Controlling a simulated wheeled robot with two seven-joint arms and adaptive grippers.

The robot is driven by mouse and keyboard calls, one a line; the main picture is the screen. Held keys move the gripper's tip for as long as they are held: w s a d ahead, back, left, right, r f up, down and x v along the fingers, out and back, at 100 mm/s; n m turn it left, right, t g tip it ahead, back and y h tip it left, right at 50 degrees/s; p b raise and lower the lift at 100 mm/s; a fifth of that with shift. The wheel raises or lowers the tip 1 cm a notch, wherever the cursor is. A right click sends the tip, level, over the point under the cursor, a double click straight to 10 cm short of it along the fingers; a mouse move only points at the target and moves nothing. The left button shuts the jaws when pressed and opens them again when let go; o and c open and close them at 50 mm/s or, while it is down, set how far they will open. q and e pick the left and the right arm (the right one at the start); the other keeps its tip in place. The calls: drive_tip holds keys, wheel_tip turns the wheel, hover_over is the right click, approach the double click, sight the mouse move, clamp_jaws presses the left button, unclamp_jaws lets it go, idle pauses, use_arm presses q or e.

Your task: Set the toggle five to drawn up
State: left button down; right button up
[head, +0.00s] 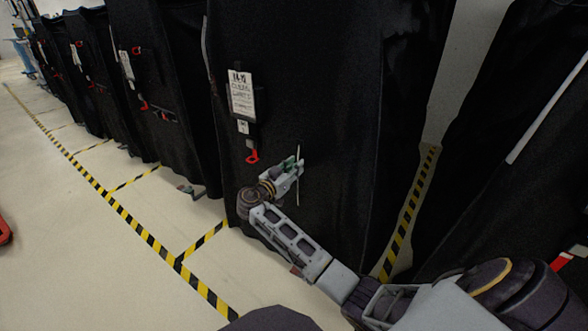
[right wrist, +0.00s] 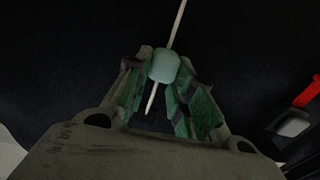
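A small pale teal toggle (right wrist: 164,66) sits on a thin white cord (right wrist: 178,24) in front of a black cover. The cord also shows in the head view (head: 298,193), hanging on the cover, with its lower end below my gripper. My right gripper (head: 295,168) reaches up to the cord. In the right wrist view, its green-padded fingers (right wrist: 165,78) close in on both sides of the toggle and appear to grip it. The cord's short lower end hangs between the fingers. In the head view the fingers mostly hide the toggle. My left gripper is not in view.
The black-covered cart (head: 320,70) carries a white label (head: 241,94) and a red hook (head: 252,156) left of my gripper. More covered carts (head: 120,80) stand in a row to the left. Another black cover (head: 500,190) stands right.

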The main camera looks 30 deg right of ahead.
drive_tip(key=o, duration=0.4)
drive_tip(key=shift+a, duration=0.1)
drive_tip(key=shift+v, duration=5.9)
drive_tip(key=shift+f, duration=0.2)
